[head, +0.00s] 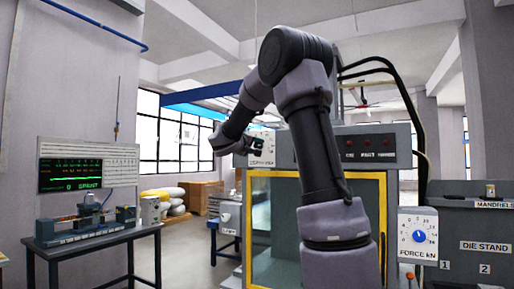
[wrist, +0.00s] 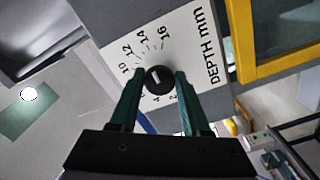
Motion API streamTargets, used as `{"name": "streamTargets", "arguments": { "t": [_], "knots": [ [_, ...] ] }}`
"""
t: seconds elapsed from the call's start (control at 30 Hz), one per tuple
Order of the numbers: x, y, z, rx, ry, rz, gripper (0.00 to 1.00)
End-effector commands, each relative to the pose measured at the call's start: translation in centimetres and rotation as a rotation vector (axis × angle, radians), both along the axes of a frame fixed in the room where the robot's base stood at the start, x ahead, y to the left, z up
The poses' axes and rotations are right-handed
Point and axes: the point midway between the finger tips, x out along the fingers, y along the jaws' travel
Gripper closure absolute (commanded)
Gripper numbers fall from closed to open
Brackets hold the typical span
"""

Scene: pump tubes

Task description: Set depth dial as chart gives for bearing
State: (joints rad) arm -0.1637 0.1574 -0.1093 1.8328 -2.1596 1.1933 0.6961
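The depth dial is a black knob (wrist: 158,78) with a white pointer mark, on a white plate (wrist: 190,42) lettered "DEPTH mm" in the wrist view. Marks 10, 12, 14 and 16 are legible; lower marks are partly hidden by the fingers. In the head view the plate (head: 263,150) is on the grey machine, its knob hidden by my arm. My gripper (wrist: 160,74) has one green finger on each side of the knob, close to its edges. Whether they touch it I cannot tell. No readable bearing chart shows; print on the left panel (head: 108,160) is too small.
A yellow-framed window (head: 262,173) lies below the depth plate. A bench (head: 95,240) with a small apparatus stands at left. Open floor lies between bench and machine.

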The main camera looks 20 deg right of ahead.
Motion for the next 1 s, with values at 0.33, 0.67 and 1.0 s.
{"name": "streamTargets", "arguments": {
  "t": [0.33,0.67,1.0],
  "knots": [
    [0.0,0.0,-0.1,0.002,0.002,-0.001,0.25],
    [-2.2,2.9,-0.1,0.001,0.001,0.003,0.25],
    [-5.9,7.7,-0.1,0.001,0.002,0.002,0.25]
  ]
}}
